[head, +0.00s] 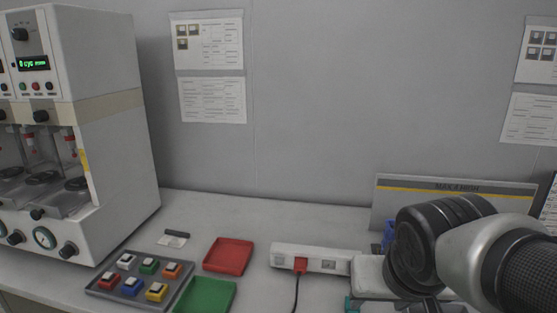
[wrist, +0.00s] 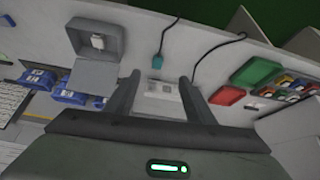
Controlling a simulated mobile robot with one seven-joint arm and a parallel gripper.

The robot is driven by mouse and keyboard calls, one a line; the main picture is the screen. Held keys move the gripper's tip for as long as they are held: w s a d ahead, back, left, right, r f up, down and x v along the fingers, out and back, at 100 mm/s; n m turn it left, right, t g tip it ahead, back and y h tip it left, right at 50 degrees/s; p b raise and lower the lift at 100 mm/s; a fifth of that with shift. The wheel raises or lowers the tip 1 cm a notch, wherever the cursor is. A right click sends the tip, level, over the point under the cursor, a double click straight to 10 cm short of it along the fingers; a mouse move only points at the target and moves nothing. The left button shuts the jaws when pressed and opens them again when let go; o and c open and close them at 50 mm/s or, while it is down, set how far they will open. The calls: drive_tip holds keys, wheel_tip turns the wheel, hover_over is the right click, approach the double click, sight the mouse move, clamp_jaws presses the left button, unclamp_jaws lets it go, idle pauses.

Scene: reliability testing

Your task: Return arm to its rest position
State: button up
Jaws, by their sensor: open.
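My arm (head: 470,248) reaches in from the right edge of the head view, over the right part of the bench. My gripper (wrist: 160,78) shows in the wrist view with its two dark fingers spread apart. Nothing is held between them. A pale flat item (wrist: 160,90) with small markings shows beyond the gap between the fingers, and I cannot tell what it is. In the head view the fingers are not clearly visible.
A white power strip (head: 325,263), red tray (head: 228,256), green tray (head: 205,296) and grey tray of coloured switches (head: 130,290) lie on the bench. A test machine (head: 110,150) stands left. A grey fixture (wrist: 97,72) and blue bins (wrist: 70,97) show in the wrist view.

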drive_tip(key=s+a+r+p, duration=0.1)
drive_tip(key=s+r+p, duration=0.1)
drive_tip(key=r+p, duration=0.9)
drive_tip(key=s+a+r+n+p, duration=0.1)
drive_tip(key=s+r+p, duration=0.1)
drive_tip(key=r+p, duration=1)
wheel_tip(320, 180, up, 3)
drive_tip(key=shift+a+f+y, duration=0.15)
drive_tip(key=shift+a+y, duration=0.2)
drive_tip(key=shift+y, duration=0.05)
